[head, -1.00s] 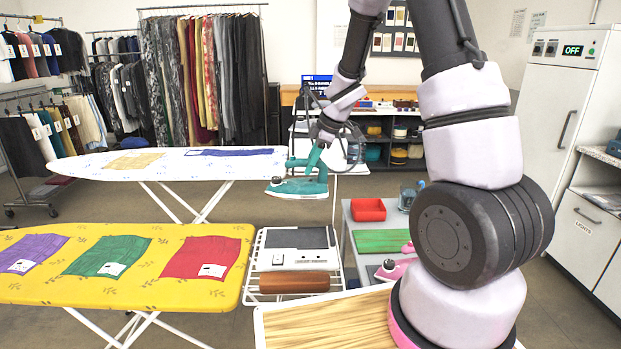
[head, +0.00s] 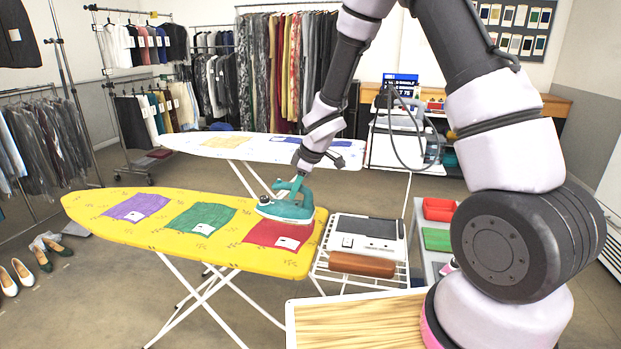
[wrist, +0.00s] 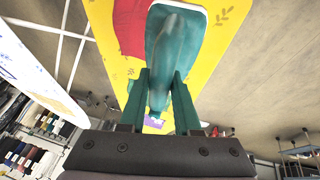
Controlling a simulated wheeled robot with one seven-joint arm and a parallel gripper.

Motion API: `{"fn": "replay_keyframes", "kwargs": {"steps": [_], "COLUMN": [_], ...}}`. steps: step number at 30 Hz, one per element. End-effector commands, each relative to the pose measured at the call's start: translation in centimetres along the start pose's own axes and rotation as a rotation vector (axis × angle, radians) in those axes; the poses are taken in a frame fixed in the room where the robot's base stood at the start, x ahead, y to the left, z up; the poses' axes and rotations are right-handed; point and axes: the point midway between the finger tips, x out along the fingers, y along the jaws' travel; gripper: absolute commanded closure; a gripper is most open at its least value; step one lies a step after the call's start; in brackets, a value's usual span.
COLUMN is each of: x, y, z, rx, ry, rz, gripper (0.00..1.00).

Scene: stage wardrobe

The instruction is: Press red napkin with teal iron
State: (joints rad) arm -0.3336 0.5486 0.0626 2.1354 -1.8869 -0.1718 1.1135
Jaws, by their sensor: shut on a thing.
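The teal iron (head: 287,209) is in my gripper (head: 297,180), which is shut on its handle. In the wrist view the iron (wrist: 174,60) fills the space between the fingers of my gripper (wrist: 159,95). The red napkin (head: 277,235) lies flat at the right end of the yellow ironing board (head: 130,230), with a white label on it. In the wrist view part of the red napkin (wrist: 128,28) shows beside the iron.
A green napkin (head: 200,218) and a purple napkin (head: 136,207) lie further left on the board. A rack with an iron rest (head: 365,230) and a brown roll (head: 361,265) stands right of it. A white ironing board (head: 185,141) is behind.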

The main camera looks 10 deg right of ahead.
Motion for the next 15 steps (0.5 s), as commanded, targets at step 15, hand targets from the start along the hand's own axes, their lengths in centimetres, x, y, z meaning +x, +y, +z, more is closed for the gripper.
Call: {"fn": "replay_keyframes", "kwargs": {"steps": [15], "x": [2.5], "y": [-1.0], "z": [0.5], "rx": [0.011], "ry": [-0.004], "rz": [0.001], "gripper": [1.00]}}
